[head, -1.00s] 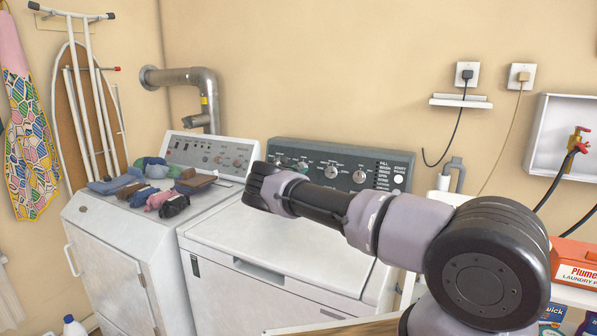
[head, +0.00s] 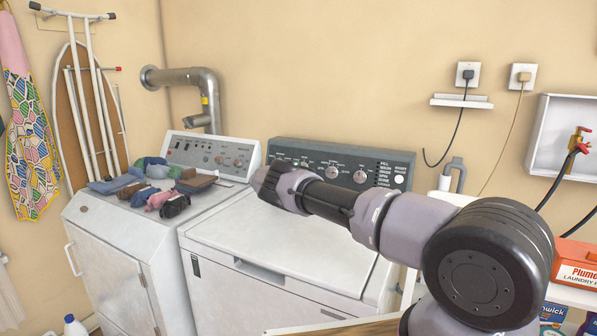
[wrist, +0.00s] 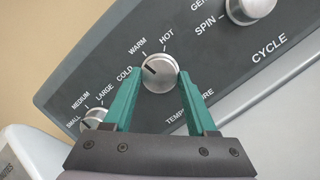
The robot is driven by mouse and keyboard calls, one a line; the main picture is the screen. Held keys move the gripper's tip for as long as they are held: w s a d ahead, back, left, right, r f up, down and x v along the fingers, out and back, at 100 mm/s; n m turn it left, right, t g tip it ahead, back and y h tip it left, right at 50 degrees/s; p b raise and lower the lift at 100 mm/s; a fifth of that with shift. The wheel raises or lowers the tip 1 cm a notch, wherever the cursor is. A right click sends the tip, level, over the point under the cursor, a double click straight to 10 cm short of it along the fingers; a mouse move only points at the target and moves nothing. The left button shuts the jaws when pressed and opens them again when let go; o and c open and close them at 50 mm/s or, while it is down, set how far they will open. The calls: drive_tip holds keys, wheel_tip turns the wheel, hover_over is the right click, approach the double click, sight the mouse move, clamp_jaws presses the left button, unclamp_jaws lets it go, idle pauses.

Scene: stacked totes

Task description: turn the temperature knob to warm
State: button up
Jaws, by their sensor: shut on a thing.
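The temperature knob (wrist: 161,75) is a round silver dial on the dark grey control panel (wrist: 90,75) in the wrist view. Its dark pointer line aims up and left, between the COLD and WARM labels. My gripper (wrist: 159,82) has one teal finger on each side of the knob and is shut on it. In the head view my arm reaches over the right-hand machine (head: 285,240) to its panel. My fingers and their hold on the knob cannot be made out there.
A size knob (wrist: 92,118) sits lower left of my fingers, and a cycle knob (wrist: 250,8) sits upper right. Folded clothes (head: 150,187) lie on the left-hand machine (head: 110,245). An orange detergent box (head: 575,262) is on the right.

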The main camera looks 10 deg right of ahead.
drive_tip(key=shift+m+g, duration=0.3)
drive_tip(key=shift+m, duration=0.9)
drive_tip(key=o, duration=1.4)
drive_tip(key=shift+c, duration=0.2)
drive_tip(key=v, duration=1)
drive_tip(key=shift+s+a, duration=0.2)
drive_tip(key=shift+a, duration=0.15)
